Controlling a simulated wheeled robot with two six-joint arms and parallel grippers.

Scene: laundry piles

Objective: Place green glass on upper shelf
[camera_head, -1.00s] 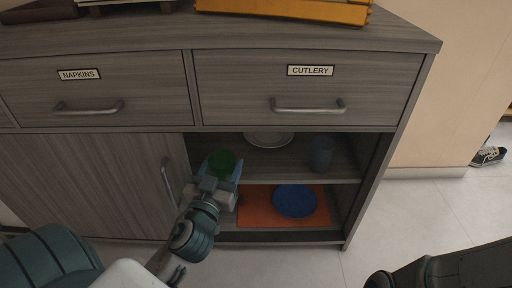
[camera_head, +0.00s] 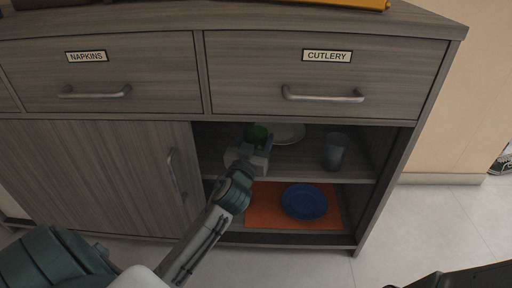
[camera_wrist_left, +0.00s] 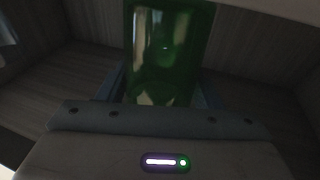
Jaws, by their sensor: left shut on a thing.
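The green glass (camera_head: 257,133) is inside the open right half of the cabinet, at the upper shelf (camera_head: 305,169). My left gripper (camera_head: 257,146) is shut on it, and the gripper body hides its lower part in the head view. In the left wrist view the green glass (camera_wrist_left: 168,50) stands upright between the fingers of my left gripper (camera_wrist_left: 165,88). I cannot tell whether its base touches the shelf. My right gripper is not in view; only a dark part of my right arm shows at the bottom right.
A white plate (camera_head: 290,133) lies behind the green glass on the upper shelf, and a blue-grey glass (camera_head: 334,151) stands to the right. Below, a blue plate (camera_head: 304,201) lies on an orange mat (camera_head: 262,213). The sliding door (camera_head: 95,170) borders the opening on the left.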

